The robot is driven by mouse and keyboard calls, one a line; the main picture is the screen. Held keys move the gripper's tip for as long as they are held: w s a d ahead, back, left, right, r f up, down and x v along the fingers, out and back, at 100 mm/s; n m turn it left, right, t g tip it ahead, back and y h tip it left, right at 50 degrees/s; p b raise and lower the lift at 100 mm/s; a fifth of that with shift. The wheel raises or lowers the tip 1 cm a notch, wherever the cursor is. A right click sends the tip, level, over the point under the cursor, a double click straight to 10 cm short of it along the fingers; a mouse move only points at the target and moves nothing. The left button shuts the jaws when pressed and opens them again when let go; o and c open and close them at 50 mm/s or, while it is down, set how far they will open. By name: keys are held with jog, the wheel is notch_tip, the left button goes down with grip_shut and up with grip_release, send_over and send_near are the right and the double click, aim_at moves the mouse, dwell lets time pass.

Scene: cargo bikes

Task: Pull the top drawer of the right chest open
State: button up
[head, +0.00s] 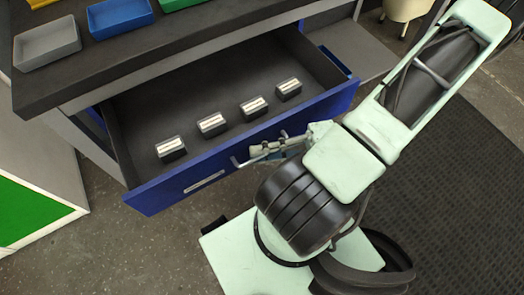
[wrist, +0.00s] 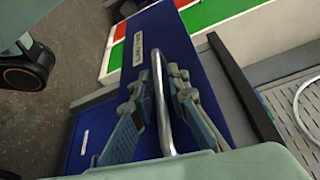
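The top drawer (head: 240,150) of the chest stands well out from under the dark worktop, its grey inside open to view. Its blue front also shows in the wrist view (wrist: 185,45). The drawer's metal bar handle (wrist: 160,90) runs between the two fingers of my gripper (wrist: 160,85). In the head view my gripper (head: 268,149) is at the handle, in front of the drawer front, and partly covers the handle. Several small silver-topped dark blocks (head: 212,124) lie in the drawer.
A grey tray (head: 47,47) and a blue tray (head: 119,16) stand on the worktop (head: 150,60). A white and green panel (head: 35,205) stands at the left. A dark ribbed mat (head: 465,190) covers the floor at the right. The floor left of my base is bare.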

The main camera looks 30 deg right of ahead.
jog(key=shift+o, duration=0.8)
jog(key=v, duration=1.2)
